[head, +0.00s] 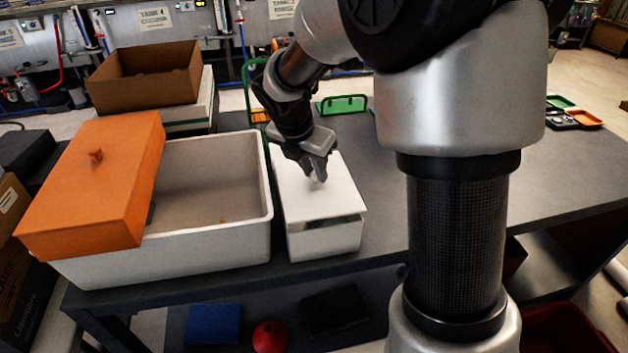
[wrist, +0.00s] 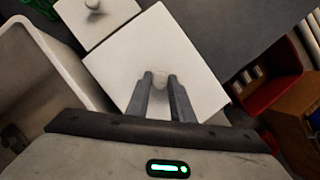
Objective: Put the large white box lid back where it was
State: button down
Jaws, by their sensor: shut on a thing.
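The large white lid (head: 325,197) is in my gripper (head: 316,178), which is shut on its small knob. The lid lies over the narrow white box (head: 325,242) in the head view. A dark gap shows between lid and box at the front, so it is not flush there; whether it touches farther back I cannot tell. In the wrist view the lid (wrist: 128,65) fills the middle, with its pale knob (wrist: 160,78) between my fingertips (wrist: 160,80). The lid hides most of the box's opening.
A wide white tub (head: 258,235) stands close at the left, with an orange lid (head: 95,190) tilted across it. A cardboard box (head: 150,78) is behind. A smaller white lid (wrist: 105,22) with a knob shows beyond in the wrist view. The grey table (head: 375,190) is clear at right.

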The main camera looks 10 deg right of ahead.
aim_at(313, 176)
jog(key=shift+f, duration=1.35)
jog(key=shift+f, duration=0.15)
jog(key=c, duration=1.6)
grip_release()
jog(key=shift+o, duration=0.2)
